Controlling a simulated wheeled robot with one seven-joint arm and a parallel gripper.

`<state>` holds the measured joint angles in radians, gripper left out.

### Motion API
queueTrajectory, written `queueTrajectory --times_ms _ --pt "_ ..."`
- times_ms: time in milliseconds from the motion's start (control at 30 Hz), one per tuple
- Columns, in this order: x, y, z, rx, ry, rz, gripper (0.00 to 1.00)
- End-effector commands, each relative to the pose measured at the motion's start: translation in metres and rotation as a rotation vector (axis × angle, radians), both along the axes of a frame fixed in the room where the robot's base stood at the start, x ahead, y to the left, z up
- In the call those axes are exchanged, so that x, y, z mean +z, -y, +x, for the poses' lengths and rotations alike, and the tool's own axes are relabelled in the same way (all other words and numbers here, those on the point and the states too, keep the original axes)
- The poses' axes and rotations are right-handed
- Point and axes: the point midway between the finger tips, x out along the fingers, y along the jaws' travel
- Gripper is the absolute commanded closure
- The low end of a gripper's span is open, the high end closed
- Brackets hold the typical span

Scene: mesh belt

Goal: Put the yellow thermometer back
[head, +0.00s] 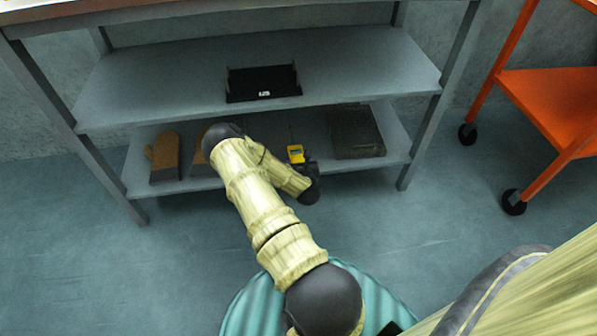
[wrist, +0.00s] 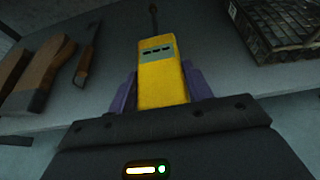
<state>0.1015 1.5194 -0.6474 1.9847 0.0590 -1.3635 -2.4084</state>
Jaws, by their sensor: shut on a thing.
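The yellow thermometer (head: 296,153) is a small boxy yellow body with a thin dark probe. In the wrist view the thermometer (wrist: 160,82) stands between purple finger pads, its probe pointing away from me. My gripper (wrist: 160,92) is shut on it; in the head view my gripper (head: 300,163) is at the front of the lower shelf (head: 232,183). A black open holder (head: 262,94) with a small white label stands on the shelf above. I cannot tell whether the thermometer touches the lower shelf.
A dark mesh stack (head: 357,132) lies right of the thermometer on the lower shelf. A brown glove-like item (head: 163,156) lies at its left, with another brown item partly behind my arm. The upper shelf (head: 365,75) is mostly bare. An orange cart (head: 550,95) stands at right.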

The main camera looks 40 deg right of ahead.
Motion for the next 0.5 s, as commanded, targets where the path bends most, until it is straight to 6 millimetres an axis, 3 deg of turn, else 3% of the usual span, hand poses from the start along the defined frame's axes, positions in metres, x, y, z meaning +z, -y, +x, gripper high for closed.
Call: queueTrajectory --times_ms 200,500 --pt "-0.003 0.0 0.0 -0.001 0.0 0.0 0.77" --pt "-0.048 0.002 -0.002 -0.005 0.0 0.0 0.77"
